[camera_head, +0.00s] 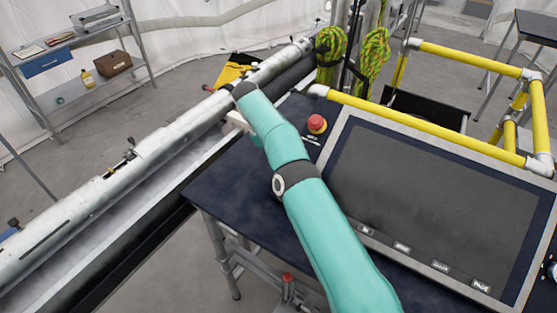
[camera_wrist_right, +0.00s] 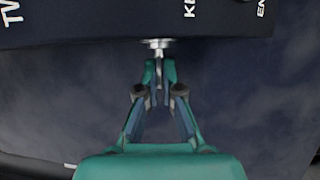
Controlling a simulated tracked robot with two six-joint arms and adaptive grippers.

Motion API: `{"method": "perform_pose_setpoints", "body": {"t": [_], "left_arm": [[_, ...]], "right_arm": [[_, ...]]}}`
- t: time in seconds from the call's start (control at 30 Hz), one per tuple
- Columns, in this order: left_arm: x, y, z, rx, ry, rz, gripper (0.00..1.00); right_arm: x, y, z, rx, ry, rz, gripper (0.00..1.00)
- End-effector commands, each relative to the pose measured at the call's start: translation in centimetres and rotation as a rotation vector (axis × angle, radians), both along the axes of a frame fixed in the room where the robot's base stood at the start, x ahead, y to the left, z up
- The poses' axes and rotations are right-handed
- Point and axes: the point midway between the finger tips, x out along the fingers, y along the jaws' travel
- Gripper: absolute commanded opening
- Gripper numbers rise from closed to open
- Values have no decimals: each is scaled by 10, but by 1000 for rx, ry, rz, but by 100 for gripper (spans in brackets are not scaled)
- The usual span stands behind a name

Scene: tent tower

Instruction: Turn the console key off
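The console key (camera_wrist_right: 158,72) is a small grey metal piece standing out from a round silver lock (camera_wrist_right: 156,43) on the dark panel in the right wrist view. My left gripper is in neither view.
A red emergency button (camera_head: 317,124) is just right of my forearm. A large dark screen (camera_head: 430,190) fills the console's right. Yellow rails (camera_head: 420,122) run behind it. A long metal beam (camera_head: 150,155) lies to the left, and a shelf (camera_head: 85,65) stands far left.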

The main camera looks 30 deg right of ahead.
Motion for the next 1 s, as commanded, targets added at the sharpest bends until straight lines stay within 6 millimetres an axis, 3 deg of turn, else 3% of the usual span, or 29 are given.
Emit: {"method": "perform_pose_setpoints", "body": {"t": [0.03, 0.2, 0.53, 0.67, 0.9, 1.0], "left_arm": [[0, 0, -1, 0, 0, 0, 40], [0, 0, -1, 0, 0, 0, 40], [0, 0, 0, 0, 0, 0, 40], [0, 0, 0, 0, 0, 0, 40], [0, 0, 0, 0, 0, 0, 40], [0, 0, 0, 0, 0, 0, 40]], "right_arm": [[-2, 2, -6, 6, 14, 0, 6], [-2, 1, -4, 4, 10, -1, 30], [0, 0, 7, 11, -11, -2, 31], [3, -1, 45, 62, -78, -7, 31], [-3, 3, 147, 211, -266, 11, 31], [-5, 7, 169, 244, -305, 24, 31]]}}
